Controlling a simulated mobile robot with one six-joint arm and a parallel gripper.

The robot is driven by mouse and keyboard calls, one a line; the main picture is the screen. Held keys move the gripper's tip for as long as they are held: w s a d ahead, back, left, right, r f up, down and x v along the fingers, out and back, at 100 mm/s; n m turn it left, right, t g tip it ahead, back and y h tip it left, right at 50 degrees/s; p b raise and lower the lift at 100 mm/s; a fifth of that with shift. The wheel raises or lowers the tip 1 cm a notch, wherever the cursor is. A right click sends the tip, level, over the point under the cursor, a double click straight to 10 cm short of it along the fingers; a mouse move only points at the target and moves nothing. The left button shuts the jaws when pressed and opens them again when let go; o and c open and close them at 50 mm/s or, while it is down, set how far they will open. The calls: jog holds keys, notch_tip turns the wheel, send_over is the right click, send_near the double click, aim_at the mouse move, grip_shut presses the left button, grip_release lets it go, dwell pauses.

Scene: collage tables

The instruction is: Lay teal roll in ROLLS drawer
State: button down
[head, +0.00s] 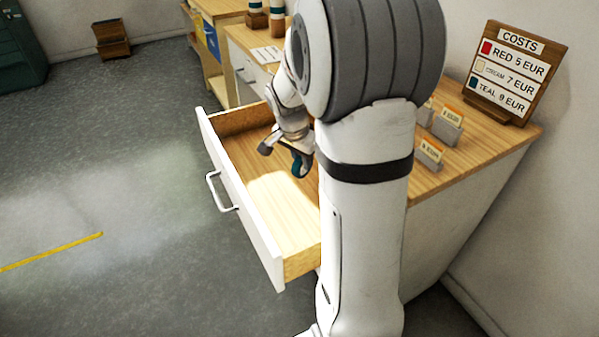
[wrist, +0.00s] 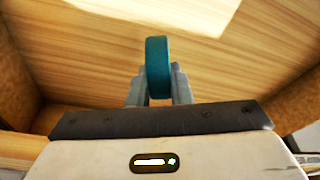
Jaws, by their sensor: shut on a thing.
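The teal roll (wrist: 157,67) is held upright on its edge between the two fingers of my gripper (wrist: 158,88) in the wrist view. In the head view the teal roll (head: 301,163) shows at the end of my gripper (head: 284,150), over the open drawer (head: 272,228). The drawer has a white front, a metal handle and a bare wooden floor. The wrist view shows the drawer floor (wrist: 95,50) beyond the roll. I cannot tell whether the roll touches the floor. No ROLLS label is visible on the drawer.
A wooden board (head: 510,72) headed COSTS lists red, cream and teal prices on the table (head: 465,165). Small card holders (head: 430,153) stand in front of it. My arm hides part of the table and the drawer's right side. Another wooden table (head: 250,42) stands behind.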

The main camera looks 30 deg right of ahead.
aim_at(302, 170)
jog(key=shift+f+b, duration=0.3)
jog(key=shift+f, duration=1.65)
jog(key=shift+f, duration=0.15)
jog(key=c, duration=1.3)
grip_release()
jog(key=shift+r, duration=0.3)
jog(key=p+v, duration=0.1)
jog(key=v, duration=1)
jog(key=shift+s+a+r+p, duration=0.1)
jog(key=shift+r+p, duration=0.25)
jog(key=shift+p, duration=0.05)
